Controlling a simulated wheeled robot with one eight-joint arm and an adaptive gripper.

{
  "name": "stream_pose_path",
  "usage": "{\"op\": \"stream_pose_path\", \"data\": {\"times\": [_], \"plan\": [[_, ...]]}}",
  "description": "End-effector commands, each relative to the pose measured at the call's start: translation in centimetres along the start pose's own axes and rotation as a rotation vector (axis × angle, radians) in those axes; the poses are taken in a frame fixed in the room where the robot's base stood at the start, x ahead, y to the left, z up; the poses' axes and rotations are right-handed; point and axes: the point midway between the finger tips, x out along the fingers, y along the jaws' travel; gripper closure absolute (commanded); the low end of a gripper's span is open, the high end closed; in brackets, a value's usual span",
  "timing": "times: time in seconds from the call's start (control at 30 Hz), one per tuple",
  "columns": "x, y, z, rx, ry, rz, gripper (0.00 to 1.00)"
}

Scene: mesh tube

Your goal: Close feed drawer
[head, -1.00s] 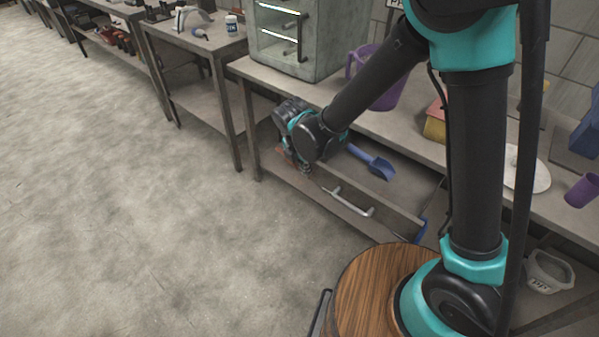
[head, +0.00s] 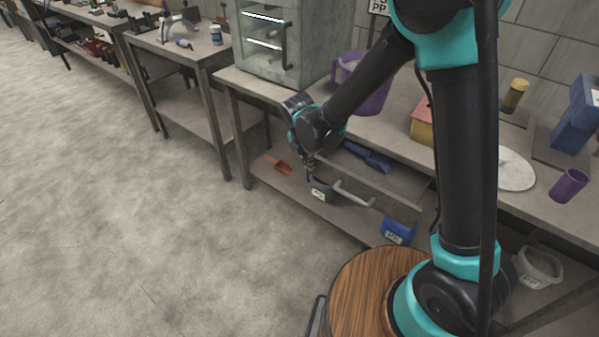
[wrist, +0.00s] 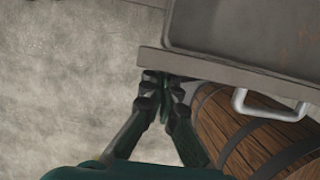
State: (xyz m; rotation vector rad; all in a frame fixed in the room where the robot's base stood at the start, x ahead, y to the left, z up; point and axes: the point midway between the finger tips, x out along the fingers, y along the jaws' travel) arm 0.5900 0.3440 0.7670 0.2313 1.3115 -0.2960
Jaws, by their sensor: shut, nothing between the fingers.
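The feed drawer is a grey tray under the bench top, pulled partly out. In the head view its front carries a pale bar handle (head: 354,194), and a blue scoop (head: 368,157) lies inside. In the wrist view I see the drawer's front panel (wrist: 225,71), its bare inside and the handle (wrist: 270,106). My gripper (wrist: 164,84) is shut and empty. Its fingertips are at the outer face of the front panel, left of the handle, and seem to touch it. In the head view my gripper (head: 309,172) is small and partly hidden by my wrist.
On the lower shelf are an orange scoop (head: 279,165), a dark labelled container (head: 321,191) and a blue bin (head: 398,232). A purple jug (head: 372,98) and a glass-front cabinet (head: 270,40) stand on the bench. A wooden barrel (wrist: 215,115) is close by. Floor at left is clear.

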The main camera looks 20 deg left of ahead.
Motion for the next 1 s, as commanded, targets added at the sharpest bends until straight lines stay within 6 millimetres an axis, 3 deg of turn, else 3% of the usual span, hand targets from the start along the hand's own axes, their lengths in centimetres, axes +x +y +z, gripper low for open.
{"op": "stream_pose_path", "data": {"times": [0.2,0.5,0.7,1.0], "plan": [[1.4,0.0,5.8,0.005,-0.001,-0.001,1.00],[2.9,0.0,11.7,0.002,0.000,-0.001,1.00],[3.4,0.0,13.8,0.000,0.000,0.000,1.00],[3.7,0.0,14.8,0.001,-0.002,0.000,1.00]]}}
